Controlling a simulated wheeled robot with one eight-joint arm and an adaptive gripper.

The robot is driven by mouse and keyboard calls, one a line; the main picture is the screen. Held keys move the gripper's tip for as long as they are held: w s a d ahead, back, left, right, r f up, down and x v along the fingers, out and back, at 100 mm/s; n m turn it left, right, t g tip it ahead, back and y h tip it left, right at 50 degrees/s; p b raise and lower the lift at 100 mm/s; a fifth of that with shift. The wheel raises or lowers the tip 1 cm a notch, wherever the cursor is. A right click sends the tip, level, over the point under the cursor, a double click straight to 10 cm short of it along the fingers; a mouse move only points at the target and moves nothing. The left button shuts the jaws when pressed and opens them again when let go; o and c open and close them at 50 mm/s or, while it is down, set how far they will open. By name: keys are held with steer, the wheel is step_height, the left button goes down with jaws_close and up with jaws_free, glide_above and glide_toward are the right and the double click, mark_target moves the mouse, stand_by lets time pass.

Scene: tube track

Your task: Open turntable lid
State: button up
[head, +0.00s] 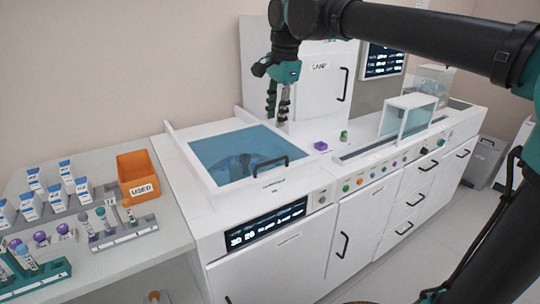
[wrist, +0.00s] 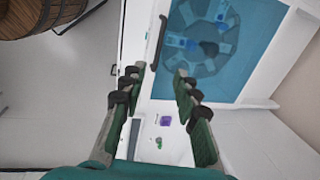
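The turntable lid (head: 228,148) is a blue see-through panel in a white frame on the left part of the machine, and it lies closed. The lid (wrist: 240,75) and handle (wrist: 158,42) also show in the wrist view, with the turntable (wrist: 200,40) seen through the panel. My gripper (head: 276,122) is above the back right corner area of the lid in the head view, pointing down. In the wrist view my gripper (wrist: 155,85) has its fingers apart with nothing between them.
Purple (head: 320,146) and green (head: 343,135) caps stand right of the lid. A clear-walled box (head: 408,118) stands farther right on the machine. An orange USED bin (head: 138,174) and tube racks (head: 122,230) stand on the left counter. A tall LAMP cabinet (head: 322,85) rises behind.

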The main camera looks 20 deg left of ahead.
mark_target(271, 162)
steer(key=f, duration=0.5)
steer(key=w+a+f, duration=0.1)
steer(key=f, duration=0.3)
steer(key=w+a+f, duration=0.1)
steer(key=f, duration=0.4)
steer(key=shift+f, duration=0.35)
steer(key=shift+c, duration=0.6)
jaws_close()
